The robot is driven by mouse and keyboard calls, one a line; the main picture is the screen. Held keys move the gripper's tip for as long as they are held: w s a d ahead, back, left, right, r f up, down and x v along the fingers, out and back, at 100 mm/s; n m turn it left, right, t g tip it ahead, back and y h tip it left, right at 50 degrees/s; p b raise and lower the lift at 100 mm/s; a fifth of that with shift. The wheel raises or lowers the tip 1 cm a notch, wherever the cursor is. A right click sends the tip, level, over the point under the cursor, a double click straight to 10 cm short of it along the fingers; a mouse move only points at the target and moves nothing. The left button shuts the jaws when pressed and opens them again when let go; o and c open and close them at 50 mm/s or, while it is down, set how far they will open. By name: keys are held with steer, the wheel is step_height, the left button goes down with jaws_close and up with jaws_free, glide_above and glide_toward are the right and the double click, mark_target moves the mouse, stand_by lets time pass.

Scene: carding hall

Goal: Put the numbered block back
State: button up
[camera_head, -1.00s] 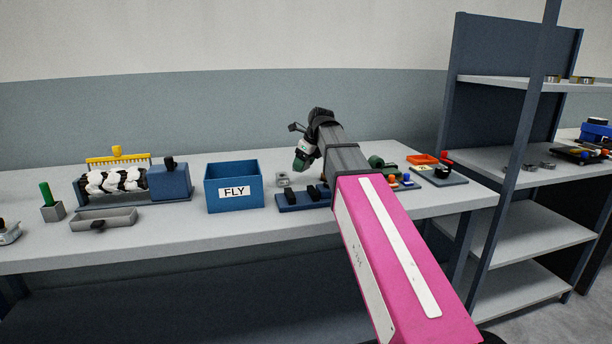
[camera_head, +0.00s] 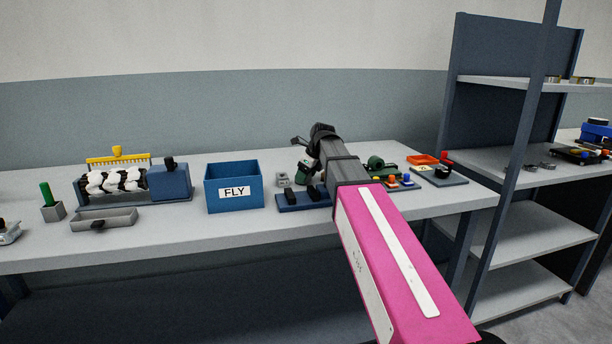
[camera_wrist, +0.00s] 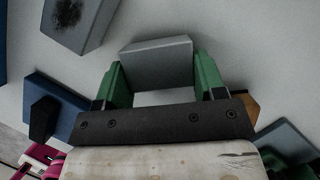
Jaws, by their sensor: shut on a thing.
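My gripper (camera_wrist: 160,82) has its green fingers on both sides of a plain grey block (camera_wrist: 156,60) and is shut on it. No number shows on the faces of this block in the wrist view. In the head view my gripper (camera_head: 304,172) is low over the table, behind the dark blue base with black pieces (camera_head: 300,199). The held block is mostly hidden there by the gripper and arm. Another grey block (camera_head: 283,180) stands just left of the gripper.
A blue box labelled FLY (camera_head: 234,204) stands left of the gripper. Farther left are a roller device (camera_head: 115,182) and a grey tray (camera_head: 103,221). Right of the arm lie an orange tray (camera_head: 423,159) and a board with coloured knobs (camera_head: 403,184). A shelf rack (camera_head: 530,170) stands at the right.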

steer(key=o, duration=1.2)
steer(key=shift+f, duration=0.1)
steer(key=v, duration=1.2)
